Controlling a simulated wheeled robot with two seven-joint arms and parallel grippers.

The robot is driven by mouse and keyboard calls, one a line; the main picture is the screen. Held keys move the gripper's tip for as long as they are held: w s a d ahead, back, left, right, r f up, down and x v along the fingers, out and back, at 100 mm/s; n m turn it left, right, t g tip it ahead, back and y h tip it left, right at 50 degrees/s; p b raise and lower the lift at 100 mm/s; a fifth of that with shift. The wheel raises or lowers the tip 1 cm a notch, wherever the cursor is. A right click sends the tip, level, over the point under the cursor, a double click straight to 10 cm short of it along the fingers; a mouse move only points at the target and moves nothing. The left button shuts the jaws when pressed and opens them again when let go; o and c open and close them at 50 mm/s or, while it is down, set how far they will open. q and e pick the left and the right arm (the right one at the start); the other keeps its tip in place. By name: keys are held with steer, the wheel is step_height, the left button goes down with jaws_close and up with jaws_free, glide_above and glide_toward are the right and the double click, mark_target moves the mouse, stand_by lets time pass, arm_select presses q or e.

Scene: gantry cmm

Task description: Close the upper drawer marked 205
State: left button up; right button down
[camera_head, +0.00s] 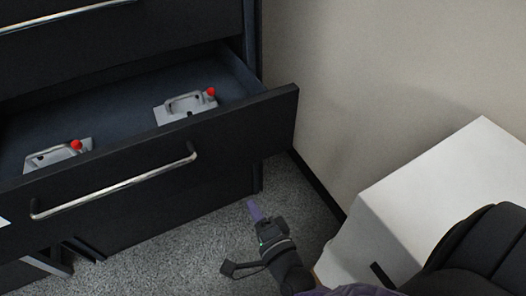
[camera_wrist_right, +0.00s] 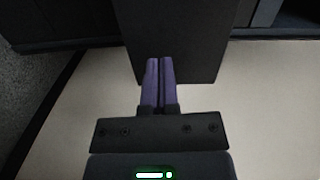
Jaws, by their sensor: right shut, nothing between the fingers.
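A black drawer (camera_head: 247,123) stands pulled out from a dark cabinet in the head view. It has a silver bar handle (camera_head: 115,188) and holds two grey metal fixtures with red knobs, one on the left (camera_head: 58,155) and one on the right (camera_head: 186,105). No number 205 can be read; only a bit of white label shows at the left edge. My right gripper (camera_head: 254,210) is shut and empty, in front of and below the drawer's right end. In the right wrist view its purple fingers (camera_wrist_right: 159,85) are together, with a dark panel behind them. My left gripper is not seen.
Another drawer front (camera_head: 120,45) with a silver handle is above, and it looks shut. A white box-like block (camera_head: 440,190) stands at the right by the beige wall (camera_head: 390,70). Grey carpet (camera_head: 190,245) is clear below the drawer.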

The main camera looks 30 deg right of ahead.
steer(key=r+m, duration=0.1)
steer(key=b, duration=0.1)
glide_toward(224, 152)
steer(key=w, duration=0.2)
steer(key=w+b, duration=0.1)
steer(key=w, duration=0.3)
steer(key=shift+w+f+b, duration=0.3)
steer(key=shift+w, duration=0.4)
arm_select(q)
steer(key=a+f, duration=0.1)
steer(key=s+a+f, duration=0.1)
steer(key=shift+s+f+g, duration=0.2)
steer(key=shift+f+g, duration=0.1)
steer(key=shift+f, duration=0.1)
arm_select(e)
steer(key=shift+r, duration=0.1)
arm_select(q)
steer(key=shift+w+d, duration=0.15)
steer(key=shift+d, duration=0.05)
